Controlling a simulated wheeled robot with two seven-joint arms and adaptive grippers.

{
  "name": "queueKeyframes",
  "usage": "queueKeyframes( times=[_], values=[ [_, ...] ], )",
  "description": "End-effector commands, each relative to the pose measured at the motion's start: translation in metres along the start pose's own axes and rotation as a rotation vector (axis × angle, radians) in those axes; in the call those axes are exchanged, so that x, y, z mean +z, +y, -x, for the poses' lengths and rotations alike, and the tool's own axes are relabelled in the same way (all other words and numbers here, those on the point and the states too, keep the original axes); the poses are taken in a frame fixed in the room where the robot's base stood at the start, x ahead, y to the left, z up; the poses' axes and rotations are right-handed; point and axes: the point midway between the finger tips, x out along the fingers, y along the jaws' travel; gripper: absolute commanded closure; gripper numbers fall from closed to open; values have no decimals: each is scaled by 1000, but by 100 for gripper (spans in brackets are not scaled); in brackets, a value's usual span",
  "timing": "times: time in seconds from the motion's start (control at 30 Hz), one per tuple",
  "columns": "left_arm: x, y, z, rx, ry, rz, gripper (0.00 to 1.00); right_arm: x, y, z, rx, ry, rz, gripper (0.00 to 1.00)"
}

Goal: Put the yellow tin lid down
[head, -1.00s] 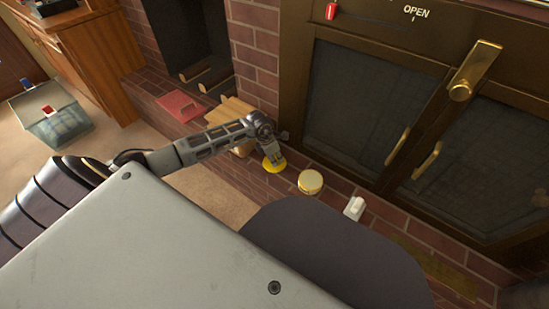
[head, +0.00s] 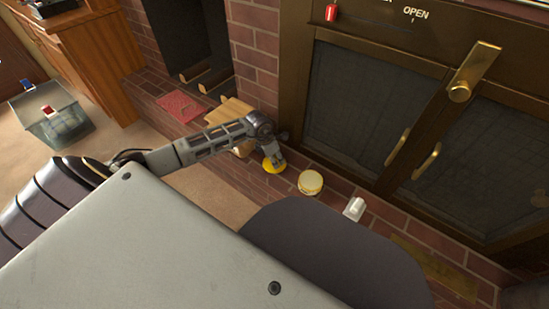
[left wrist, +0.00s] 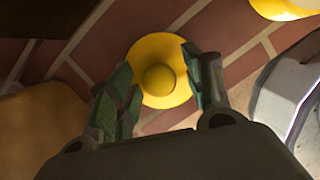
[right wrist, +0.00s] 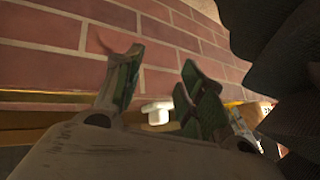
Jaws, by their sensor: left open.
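The yellow tin lid (head: 269,168) lies on the brick ledge (head: 262,186) in the head view. In the left wrist view the lid (left wrist: 158,45) is a round yellow disc with a knob in the middle, on the bricks. My left gripper (head: 274,153) is over the lid, pointing down. In the left wrist view its fingers (left wrist: 160,75) are apart, one on each side of the knob, partly covering the lid's edges. My right gripper (right wrist: 155,85) shows only in its wrist view, with its fingers apart and nothing held between them.
A round yellow tin with a pale top (head: 311,182) stands to the right of the lid, and a white object (head: 354,208) farther right. Cut logs (head: 235,112) and a red item (head: 181,106) lie to the left. Dark stove doors (head: 370,110) rise behind the ledge.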

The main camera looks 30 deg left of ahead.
Motion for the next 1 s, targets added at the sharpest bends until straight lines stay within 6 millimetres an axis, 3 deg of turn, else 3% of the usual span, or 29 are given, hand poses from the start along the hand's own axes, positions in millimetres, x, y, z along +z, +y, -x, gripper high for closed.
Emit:
queueKeyframes(
  times=[0.67, 0.8, 1.0],
  values=[
    [1, 1, 84, 3, 0, -2, 49, -12, -5, 29, 35, -54, -2, 60],
    [0, 1, 100, 2, 0, -1, 49, -26, -8, 41, 43, -65, 19, 60],
    [0, 0, 114, 1, 0, 0, 49, -30, -8, 48, 51, -88, 29, 60]
  ],
)
